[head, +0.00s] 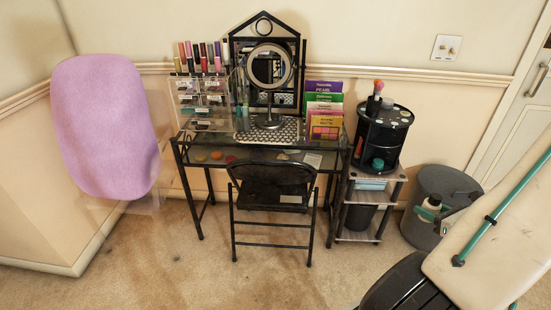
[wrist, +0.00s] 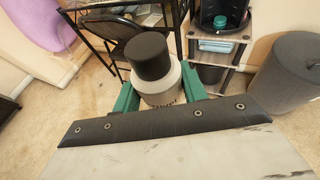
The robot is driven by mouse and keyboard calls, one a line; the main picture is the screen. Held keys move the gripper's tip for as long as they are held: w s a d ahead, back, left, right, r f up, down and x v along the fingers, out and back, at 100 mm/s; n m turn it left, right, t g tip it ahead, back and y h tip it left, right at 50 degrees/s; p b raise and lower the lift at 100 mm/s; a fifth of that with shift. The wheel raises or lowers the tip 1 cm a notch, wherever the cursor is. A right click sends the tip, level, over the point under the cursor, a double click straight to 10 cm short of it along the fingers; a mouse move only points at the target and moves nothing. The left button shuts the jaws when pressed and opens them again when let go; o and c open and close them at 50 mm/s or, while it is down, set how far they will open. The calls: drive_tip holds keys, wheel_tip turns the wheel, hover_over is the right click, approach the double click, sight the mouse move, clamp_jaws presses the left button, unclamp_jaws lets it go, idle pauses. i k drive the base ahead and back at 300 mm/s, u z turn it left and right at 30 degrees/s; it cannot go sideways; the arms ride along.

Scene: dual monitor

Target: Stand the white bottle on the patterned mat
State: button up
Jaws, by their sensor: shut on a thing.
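The white bottle (wrist: 166,88) with a black cap (wrist: 149,58) sits between the green fingers of my gripper (wrist: 158,94) in the wrist view. My gripper is shut on its body. In the head view the bottle (head: 430,205) shows small at the right, in front of the grey bin, roughly upright with the cap on top. The patterned mat (head: 288,134), black and white, lies on the glass desk. A round mirror on a stand (head: 268,122) rests on it. The gripper and bottle are well to the right of the mat in the head view.
A black chair (head: 272,190) stands before the desk (head: 185,143). A clear cosmetics rack (head: 200,105) is left of the mat, colourful palettes (head: 323,110) right. A shelf stand (head: 370,195) holds a black organizer (head: 382,135). A grey bin (head: 415,232) stands beside it. Carpet is clear in front.

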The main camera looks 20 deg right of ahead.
sight(285, 139)
drive_tip(key=u, duration=1.05)
drive_tip(key=i, duration=1.85)
drive_tip(key=z, duration=1.2)
drive_tip(key=i, duration=0.45)
drive_tip(key=z, duration=0.4)
